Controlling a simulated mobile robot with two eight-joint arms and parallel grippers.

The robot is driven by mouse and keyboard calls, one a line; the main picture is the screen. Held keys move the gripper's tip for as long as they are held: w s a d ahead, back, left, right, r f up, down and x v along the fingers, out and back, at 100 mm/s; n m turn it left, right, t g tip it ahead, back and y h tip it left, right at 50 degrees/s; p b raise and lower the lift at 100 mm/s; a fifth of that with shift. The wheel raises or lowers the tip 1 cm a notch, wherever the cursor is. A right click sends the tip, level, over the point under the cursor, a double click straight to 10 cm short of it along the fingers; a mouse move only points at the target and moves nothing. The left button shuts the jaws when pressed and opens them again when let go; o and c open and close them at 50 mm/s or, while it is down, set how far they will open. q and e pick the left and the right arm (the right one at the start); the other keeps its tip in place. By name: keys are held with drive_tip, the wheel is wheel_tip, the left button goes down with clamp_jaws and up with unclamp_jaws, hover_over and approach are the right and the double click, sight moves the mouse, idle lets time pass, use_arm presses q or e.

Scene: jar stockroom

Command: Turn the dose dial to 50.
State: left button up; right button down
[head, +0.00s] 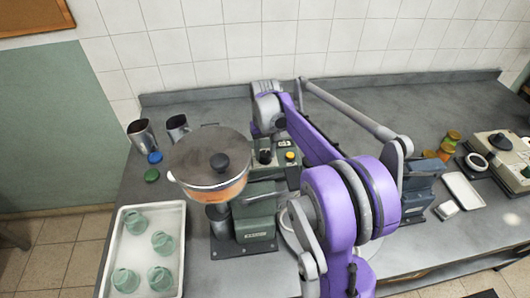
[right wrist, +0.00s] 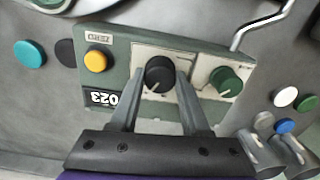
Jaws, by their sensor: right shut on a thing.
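The black dose dial (right wrist: 160,74) sits on a pale plate on the green machine's panel, with a light pointer line on its face. My right gripper (right wrist: 158,84) is shut on it, one finger on each side. A small dark display (right wrist: 101,98) beside it shows upside-down digits that look like 023. A green knob (right wrist: 226,82) on its own pale plate is on the dial's other side. In the head view my right arm reaches over the green machine (head: 256,226), and its gripper (head: 265,150) is partly hidden. My left gripper is out of view.
A yellow button (right wrist: 96,61) is near the display. The machine carries a wide hopper pan with a lid (head: 209,158). A white tray (head: 174,284) of glass jars, metal cups (head: 141,136) and loose lids (head: 152,175) stand left. A second machine (head: 497,150) stands far right.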

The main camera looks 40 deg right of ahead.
sight(265, 154)
drive_tip(key=m, duration=0.5)
drive_tip(key=shift+m, duration=0.4)
idle(0.4)
drive_tip(key=shift+c, duration=1.9)
unclamp_jaws()
wheel_tip(265, 154, up, 11)
drive_tip(key=shift+f, duration=0.15)
